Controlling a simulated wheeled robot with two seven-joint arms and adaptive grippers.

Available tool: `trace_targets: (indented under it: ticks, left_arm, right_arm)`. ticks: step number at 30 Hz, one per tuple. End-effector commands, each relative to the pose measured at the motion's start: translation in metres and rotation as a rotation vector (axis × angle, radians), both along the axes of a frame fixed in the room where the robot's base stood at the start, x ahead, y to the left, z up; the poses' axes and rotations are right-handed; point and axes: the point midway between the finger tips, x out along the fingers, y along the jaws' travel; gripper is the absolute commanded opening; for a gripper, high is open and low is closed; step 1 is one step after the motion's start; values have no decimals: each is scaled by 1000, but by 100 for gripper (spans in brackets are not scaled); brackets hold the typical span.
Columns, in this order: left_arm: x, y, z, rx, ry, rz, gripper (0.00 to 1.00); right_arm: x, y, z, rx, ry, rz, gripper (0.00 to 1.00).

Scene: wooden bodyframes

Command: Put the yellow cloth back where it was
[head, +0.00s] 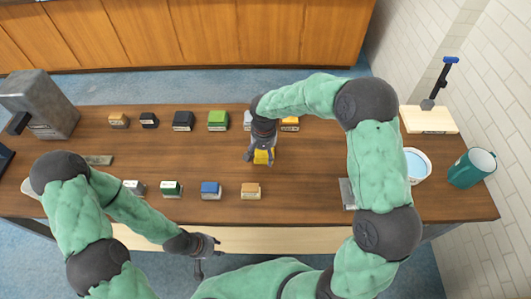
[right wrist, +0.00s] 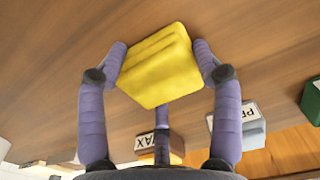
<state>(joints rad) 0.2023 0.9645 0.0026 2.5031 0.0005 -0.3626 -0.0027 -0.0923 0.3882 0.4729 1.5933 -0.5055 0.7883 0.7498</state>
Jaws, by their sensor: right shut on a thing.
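The yellow cloth (right wrist: 160,65) is a folded, block-like bundle between the fingers of my right gripper (right wrist: 161,58) in the right wrist view. The fingers press on its two sides. In the head view the cloth (head: 264,157) shows below my right gripper (head: 259,154), over the middle of the table between two rows of small labelled blocks. I cannot tell whether it touches the wood. My left gripper (head: 205,264) is empty, low in front of the table's near edge; its finger opening is unclear.
The back row has tan (head: 118,120), black (head: 183,121), green (head: 218,120) and orange (head: 290,124) blocks; my right arm partly hides a grey-blue one. The front row includes a blue block (head: 211,190).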

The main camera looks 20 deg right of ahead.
Motion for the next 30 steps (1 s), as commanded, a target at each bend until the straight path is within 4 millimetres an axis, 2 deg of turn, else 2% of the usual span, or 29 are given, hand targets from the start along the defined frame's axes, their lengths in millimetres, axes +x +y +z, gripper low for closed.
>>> trace_targets:
  ticks: [8,9,11,12,25,30]
  left_arm:
    - [0,0,-1,0,-1,0,34]
    - [0,0,-2,0,-1,0,34]
    - [0,0,-1,0,-1,0,34]
    - [0,0,-1,0,-1,0,34]
    - [0,0,3,0,-1,0,34]
    - [0,0,7,0,-1,0,34]
  right_arm:
    - [0,0,-2,0,0,0,35]
    - [0,0,-2,0,0,0,69]
    - [0,0,-2,0,0,0,86]
    - [0,0,-1,0,0,0,89]
    - [0,0,3,0,0,0,89]
    - [1,0,27,1,-3,0,89]
